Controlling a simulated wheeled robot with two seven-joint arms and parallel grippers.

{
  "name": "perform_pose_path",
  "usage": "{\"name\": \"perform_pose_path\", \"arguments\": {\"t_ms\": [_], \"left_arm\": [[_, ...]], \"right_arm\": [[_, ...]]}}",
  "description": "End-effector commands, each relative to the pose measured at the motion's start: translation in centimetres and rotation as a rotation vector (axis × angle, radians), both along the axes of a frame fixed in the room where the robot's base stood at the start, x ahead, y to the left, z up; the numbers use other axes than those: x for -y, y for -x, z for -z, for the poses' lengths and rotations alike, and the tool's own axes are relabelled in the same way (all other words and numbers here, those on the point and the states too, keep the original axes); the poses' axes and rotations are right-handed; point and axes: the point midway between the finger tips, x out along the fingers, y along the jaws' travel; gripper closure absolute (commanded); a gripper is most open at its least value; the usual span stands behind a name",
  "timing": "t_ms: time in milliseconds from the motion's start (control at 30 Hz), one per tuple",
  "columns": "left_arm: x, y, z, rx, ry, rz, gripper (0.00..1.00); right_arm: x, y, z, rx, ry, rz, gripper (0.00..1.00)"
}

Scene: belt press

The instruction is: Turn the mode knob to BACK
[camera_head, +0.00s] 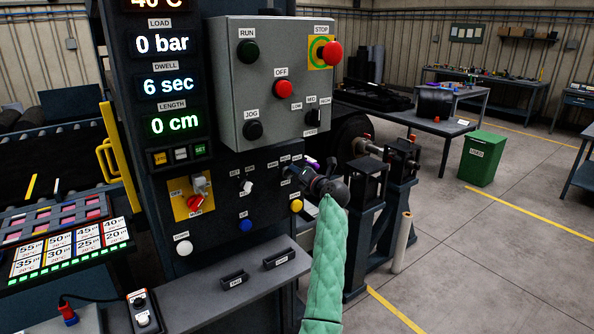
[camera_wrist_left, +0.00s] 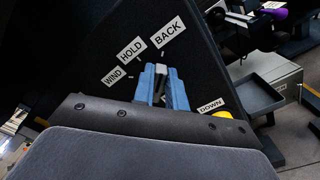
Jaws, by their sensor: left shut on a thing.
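The mode knob (camera_wrist_left: 160,70) is a small pale grey lever on the dark panel in the left wrist view. The labels WIND (camera_wrist_left: 113,76), HOLD (camera_wrist_left: 131,50) and BACK (camera_wrist_left: 168,33) fan around it. Its visible tip lies just below the BACK label and points toward it. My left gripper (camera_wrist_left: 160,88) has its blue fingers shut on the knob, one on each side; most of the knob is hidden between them. In the head view, my left gripper (camera_head: 296,173) is against the panel and covers the knob. My right gripper is not in view.
A yellow button (camera_head: 296,206) sits just below my gripper, near a DOWN label (camera_wrist_left: 211,105). A white-handled switch (camera_head: 247,186) is to its left. The grey control box (camera_head: 230,90) is above. A grey shelf (camera_head: 205,300) juts out below.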

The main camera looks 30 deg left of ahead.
Motion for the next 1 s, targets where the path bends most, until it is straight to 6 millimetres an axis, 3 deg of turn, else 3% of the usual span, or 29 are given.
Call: {"name": "perform_pose_path", "arguments": {"t_ms": [367,400,500,1000], "left_arm": [[-0.05,-0.08,0.01,-0.004,-0.002,0.002,1.0],[-0.06,-0.09,-0.04,-0.004,-0.003,0.002,0.82],[-0.06,-0.09,-0.13,-0.003,-0.003,0.002,0.65],[0.33,0.05,-0.18,0.0,-0.005,0.002,0.65]], "right_arm": [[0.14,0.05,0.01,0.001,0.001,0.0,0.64],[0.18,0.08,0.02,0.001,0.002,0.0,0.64],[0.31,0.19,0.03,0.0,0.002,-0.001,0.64],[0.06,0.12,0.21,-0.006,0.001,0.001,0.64]]}}
